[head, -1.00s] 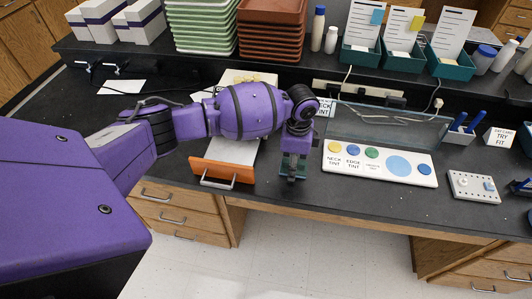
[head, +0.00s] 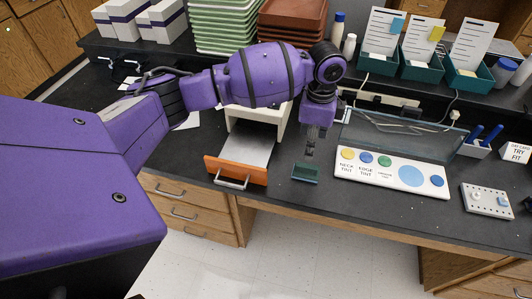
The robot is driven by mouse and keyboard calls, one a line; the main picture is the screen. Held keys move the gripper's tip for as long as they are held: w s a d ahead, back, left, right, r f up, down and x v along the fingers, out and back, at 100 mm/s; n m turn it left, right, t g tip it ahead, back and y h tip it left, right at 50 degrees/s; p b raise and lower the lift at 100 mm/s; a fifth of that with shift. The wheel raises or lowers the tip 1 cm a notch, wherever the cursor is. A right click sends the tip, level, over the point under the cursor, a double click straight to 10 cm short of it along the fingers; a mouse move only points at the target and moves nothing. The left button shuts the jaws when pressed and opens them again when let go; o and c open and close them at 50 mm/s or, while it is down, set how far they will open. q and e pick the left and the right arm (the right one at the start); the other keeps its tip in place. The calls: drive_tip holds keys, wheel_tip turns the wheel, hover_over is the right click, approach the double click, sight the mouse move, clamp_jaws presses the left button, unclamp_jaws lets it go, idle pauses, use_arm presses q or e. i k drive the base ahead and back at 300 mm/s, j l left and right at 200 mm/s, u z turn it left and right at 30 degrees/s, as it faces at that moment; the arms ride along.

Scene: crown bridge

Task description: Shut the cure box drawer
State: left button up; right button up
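The cure box (head: 279,122) is a pale box at the back of the bench, partly hidden behind my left arm. Its drawer stands pulled out toward the front, with a grey tray floor (head: 248,148), an orange front (head: 235,169) and a metal handle (head: 231,182). The drawer floor looks empty where it shows. My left gripper (head: 310,152) points down to the right of the drawer, apart from it, above a small green tray (head: 305,173). Its fingers are small and dark, and I cannot tell how far apart they are. My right gripper is not in view.
A white tint board (head: 390,174) with coloured discs lies to the right. A white pegged block (head: 487,200) and a pen holder (head: 475,149) are farther right. Stacked green trays (head: 225,27) and brown trays (head: 292,22) stand behind. The bench edge runs just in front of the drawer.

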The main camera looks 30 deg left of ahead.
sight(245, 155)
drive_tip(key=u, duration=1.3)
